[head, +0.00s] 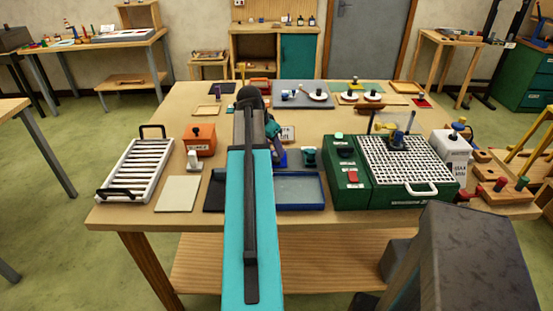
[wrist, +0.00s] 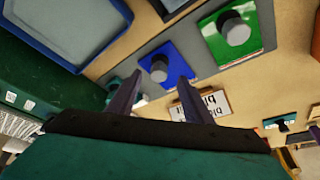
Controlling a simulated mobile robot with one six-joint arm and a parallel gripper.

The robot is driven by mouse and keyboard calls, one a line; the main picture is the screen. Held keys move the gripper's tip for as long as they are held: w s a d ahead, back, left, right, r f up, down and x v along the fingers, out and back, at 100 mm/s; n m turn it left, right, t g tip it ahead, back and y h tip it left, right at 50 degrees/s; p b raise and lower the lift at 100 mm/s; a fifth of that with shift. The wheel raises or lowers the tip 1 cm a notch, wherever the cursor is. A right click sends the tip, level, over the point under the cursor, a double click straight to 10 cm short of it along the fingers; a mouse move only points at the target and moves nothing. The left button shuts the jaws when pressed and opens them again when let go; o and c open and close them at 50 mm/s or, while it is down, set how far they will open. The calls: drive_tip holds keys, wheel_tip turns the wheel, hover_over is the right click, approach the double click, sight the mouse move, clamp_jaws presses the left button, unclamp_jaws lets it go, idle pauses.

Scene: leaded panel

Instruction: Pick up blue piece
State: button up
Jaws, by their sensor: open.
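The blue piece (wrist: 180,62) is a flat square with a grey round knob on top, lying on a grey strip in the wrist view. In the head view a small part of its blue edge (head: 281,160) shows beside my arm; the rest is hidden. My gripper (wrist: 160,80) is open and empty, its two dark fingers pointing toward the blue piece with the knob seen between the tips. I cannot tell the height left between them. In the head view my gripper (head: 275,138) is partly hidden by my arm.
A green piece with a knob (wrist: 261,26) lies beside the blue one. A blue-rimmed tray (head: 298,205) lies in front, and a green machine with a white grid (head: 348,197) stands to the right. A lettered sign (wrist: 214,101) stands close to the fingers.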

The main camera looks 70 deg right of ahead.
drive_tip(key=shift+p+x, duration=0.65)
drive_tip(key=shift+x, duration=1.7)
drive_tip(key=shift+s, duration=0.2)
drive_tip(key=c, duration=1.1)
drive_tip(key=shift+d+r, duration=0.1)
drive_tip(key=shift+r, duration=0.15)
drive_tip(key=shift+r+b, duration=1.05)
drive_tip(key=shift+r, duration=3.8)
